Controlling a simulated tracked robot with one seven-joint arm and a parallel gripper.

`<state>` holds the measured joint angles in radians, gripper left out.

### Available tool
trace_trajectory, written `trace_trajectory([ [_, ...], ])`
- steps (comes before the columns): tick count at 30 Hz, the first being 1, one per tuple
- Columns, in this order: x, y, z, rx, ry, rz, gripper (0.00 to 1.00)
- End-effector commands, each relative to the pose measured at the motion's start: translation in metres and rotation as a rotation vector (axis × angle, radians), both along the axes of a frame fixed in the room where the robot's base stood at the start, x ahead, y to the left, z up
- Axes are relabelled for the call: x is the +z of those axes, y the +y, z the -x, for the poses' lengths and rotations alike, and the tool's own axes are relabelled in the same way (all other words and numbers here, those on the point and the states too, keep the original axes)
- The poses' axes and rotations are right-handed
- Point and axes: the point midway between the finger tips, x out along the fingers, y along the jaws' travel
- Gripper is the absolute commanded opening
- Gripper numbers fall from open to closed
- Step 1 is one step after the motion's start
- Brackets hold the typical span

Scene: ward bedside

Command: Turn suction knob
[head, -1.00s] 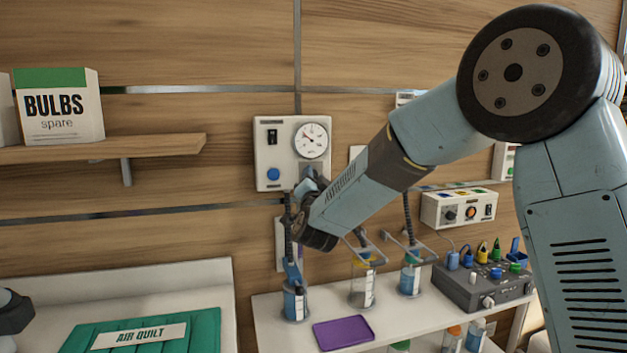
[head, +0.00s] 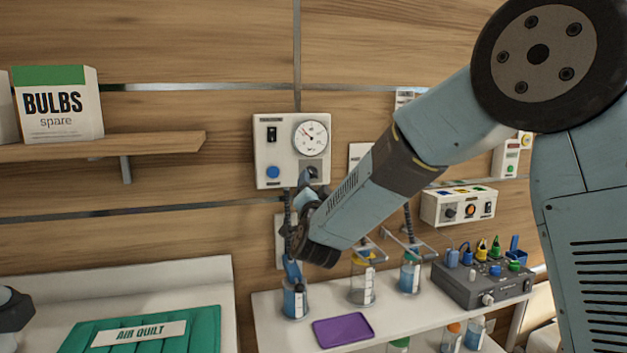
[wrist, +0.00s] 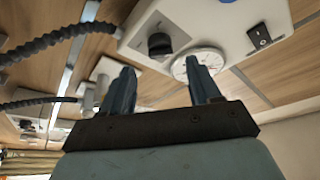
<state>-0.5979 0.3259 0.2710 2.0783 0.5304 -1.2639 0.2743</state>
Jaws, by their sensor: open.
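The white suction panel (head: 265,150) is on the wooden wall, with a round gauge (head: 310,138), a black switch and a blue button. Its dark knob (head: 312,171) sits below the gauge, partly hidden by my gripper in the head view. In the wrist view the black knob (wrist: 160,44) shows clearly on a grey plate, beside the gauge. My gripper (wrist: 163,72) is open and empty. Its fingers point toward the panel, and the knob appears beyond the gap between them, apart from both. In the head view my gripper (head: 306,188) is just below the panel.
Dark ribbed hoses (wrist: 45,42) run beside the panel. Below, a white shelf (head: 270,335) holds several jars and a purple tray (head: 343,330). A grey control box (head: 480,285) is at right. A wooden shelf (head: 150,142) with a bulbs box (head: 60,105) is at left.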

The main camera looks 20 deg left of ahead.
Motion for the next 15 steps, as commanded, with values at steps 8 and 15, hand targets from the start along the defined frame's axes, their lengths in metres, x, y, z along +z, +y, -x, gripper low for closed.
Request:
trace_trajectory([
  [8,-0.017,-0.015,0.050,0.002,0.002,0.001,0.62],
  [15,-0.026,-0.022,0.077,0.002,0.001,0.001,0.62],
])
